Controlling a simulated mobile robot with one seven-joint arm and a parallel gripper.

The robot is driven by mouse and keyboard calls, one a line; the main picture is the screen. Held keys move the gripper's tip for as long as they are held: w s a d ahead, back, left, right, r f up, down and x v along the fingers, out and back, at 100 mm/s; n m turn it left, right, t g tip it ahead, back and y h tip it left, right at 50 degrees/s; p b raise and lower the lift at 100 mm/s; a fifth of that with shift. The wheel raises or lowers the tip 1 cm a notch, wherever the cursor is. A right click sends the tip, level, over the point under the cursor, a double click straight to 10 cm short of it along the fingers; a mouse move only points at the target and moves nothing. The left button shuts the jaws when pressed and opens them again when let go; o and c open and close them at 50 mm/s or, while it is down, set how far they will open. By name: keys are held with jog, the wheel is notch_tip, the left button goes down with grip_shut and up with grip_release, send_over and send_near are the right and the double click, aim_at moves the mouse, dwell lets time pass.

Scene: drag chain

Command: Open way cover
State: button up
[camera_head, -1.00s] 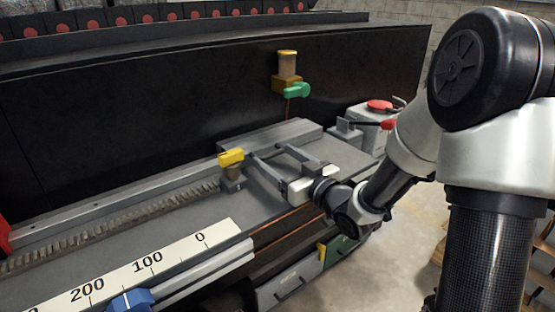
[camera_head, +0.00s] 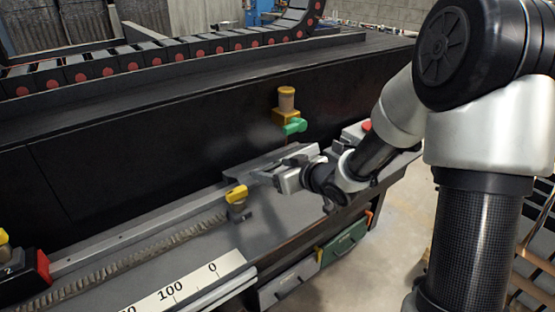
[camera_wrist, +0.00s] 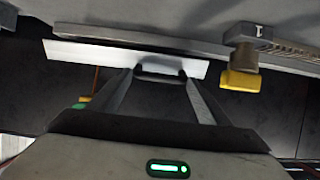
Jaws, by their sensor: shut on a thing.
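The way cover is the grey metal piece (camera_head: 240,178) at the right end of the machine bed, partly hidden by my gripper. In the wrist view a pale flat plate (camera_wrist: 85,55) with a dark handle (camera_wrist: 160,70) lies across the fingertips. My gripper (camera_wrist: 160,76) is shut on the handle, with a finger at each end of it. In the head view my gripper (camera_head: 262,178) reaches over the bed from the right, and its fingertips are hard to make out. How far the cover is lifted cannot be told.
A yellow-topped knob (camera_head: 236,194) stands on the bed left of my gripper. A green lever (camera_head: 292,126) under a tan-and-yellow fitting is on the black wall behind. A white scale (camera_head: 175,292) runs along the front. Free floor lies at right.

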jog(key=r, duration=0.1)
jog(key=w+a+r+p, duration=0.1)
jog(key=a+r, duration=0.1)
jog(key=r, duration=0.1)
jog(key=shift+w+p, duration=0.25)
jog(key=shift+p, duration=0.15)
jog(key=shift+c, duration=1.3)
jog(key=shift+w+a, duration=0.2)
jog(key=shift+w, duration=0.05)
jog(key=c, duration=0.5)
jog(key=o, duration=0.4)
jog(key=shift+f, duration=0.2)
jog(key=shift+c, duration=0.2)
jog(key=o, duration=0.8)
jog(key=shift+s+d, duration=0.1)
jog(key=shift+c, duration=0.2)
jog(key=o, duration=0.3)
jog(key=shift+w+d+f, duration=0.1)
jog(key=shift+w+f, duration=0.1)
jog(key=shift+w, duration=0.1)
jog(key=o, duration=0.4)
jog(key=shift+o, duration=1.1)
jog(key=shift+r, duration=0.15)
jog(key=shift+d, duration=0.1)
jog(key=p+v, duration=0.2)
jog(key=v, duration=1.5)
jog(key=shift+s, duration=0.25)
